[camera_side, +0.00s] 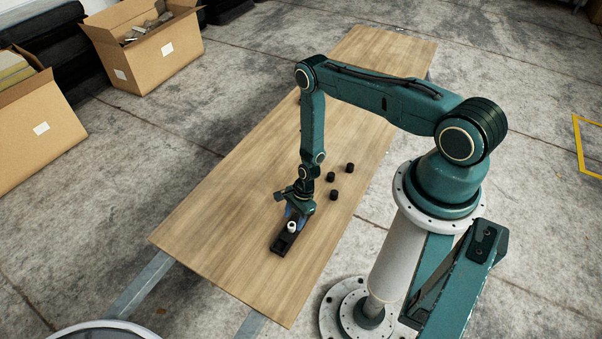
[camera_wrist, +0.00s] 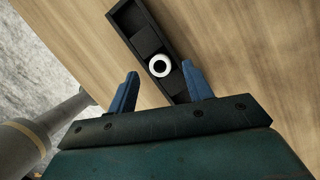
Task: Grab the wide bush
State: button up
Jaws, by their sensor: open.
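A white round bush (camera_side: 291,227) with a dark hole stands in a long black holder (camera_side: 280,244) on the wooden table. In the wrist view, the white bush (camera_wrist: 159,66) sits in one section of the holder (camera_wrist: 130,20), between the line of my two blue fingertips. My gripper (camera_side: 295,214) is low over the holder, pointing down. In the wrist view my gripper (camera_wrist: 160,71) is open, with one finger on each side of the bush and a gap to each. The holder's near end is partly hidden by my gripper. I cannot tell the fingertips' exact height.
Three small black cylinders stand apart on the table behind my gripper: one (camera_side: 331,177), another (camera_side: 349,168) and a third (camera_side: 334,195). The wooden table (camera_side: 225,215) is bare to the left and front. Cardboard boxes (camera_side: 150,50) stand on the floor beyond its left edge.

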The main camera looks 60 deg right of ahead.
jog(key=shift+x, duration=1.4)
jog(key=c, duration=1.1)
